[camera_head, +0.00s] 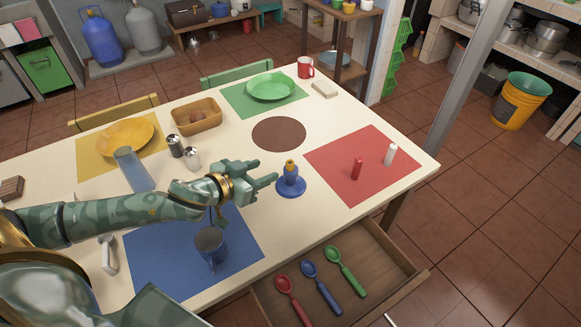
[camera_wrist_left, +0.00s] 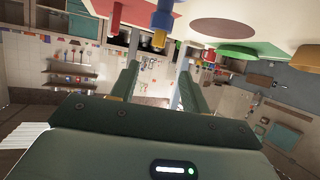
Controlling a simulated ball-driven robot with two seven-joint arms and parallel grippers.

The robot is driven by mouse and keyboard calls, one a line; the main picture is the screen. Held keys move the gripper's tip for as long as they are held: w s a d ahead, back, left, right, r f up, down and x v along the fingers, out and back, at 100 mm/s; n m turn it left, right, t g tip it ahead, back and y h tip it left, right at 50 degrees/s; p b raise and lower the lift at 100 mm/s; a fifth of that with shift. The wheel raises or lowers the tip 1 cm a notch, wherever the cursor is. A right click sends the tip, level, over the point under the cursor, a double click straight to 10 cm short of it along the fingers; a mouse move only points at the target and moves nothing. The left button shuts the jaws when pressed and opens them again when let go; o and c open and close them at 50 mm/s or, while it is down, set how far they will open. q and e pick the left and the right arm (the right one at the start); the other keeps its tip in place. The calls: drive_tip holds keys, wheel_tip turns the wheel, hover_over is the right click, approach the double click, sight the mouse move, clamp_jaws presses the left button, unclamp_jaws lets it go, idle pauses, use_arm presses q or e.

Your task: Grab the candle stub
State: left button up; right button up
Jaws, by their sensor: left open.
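A short yellow candle stub (camera_head: 289,163) sits upright in a blue candle holder (camera_head: 291,185) on the table, between the brown round mat and the drawer. My left gripper (camera_head: 267,173) is open and empty just left of the holder, its fingers pointing toward it. In the left wrist view, which is upside down, the yellow stub (camera_wrist_left: 159,39) hangs below the blue holder (camera_wrist_left: 162,18), beyond the two spread fingers (camera_wrist_left: 158,86). A gap shows between fingers and stub. My right gripper is not in view.
A red candle (camera_head: 356,168) and a white candle (camera_head: 390,154) stand on the red mat (camera_head: 345,145). A blue mug (camera_head: 210,245) stands below my left arm, with shakers (camera_head: 192,158) behind. An open drawer (camera_head: 385,262) holds spoons. The brown mat (camera_head: 279,133) is clear.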

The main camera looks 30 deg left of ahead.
sight(289, 162)
use_arm(q)
drive_tip(key=b+x, duration=0.1)
drive_tip(key=x, duration=0.5)
drive_tip(key=shift+w+f+b, duration=0.1)
drive_tip(key=shift+f+b, duration=0.05)
drive_tip(key=shift+b, duration=0.15)
drive_tip(key=b+x, duration=0.2)
drive_tip(key=x, duration=0.3)
drive_tip(key=shift+d+f, duration=0.2)
drive_tip(key=shift+r, duration=0.1)
clamp_jaws()
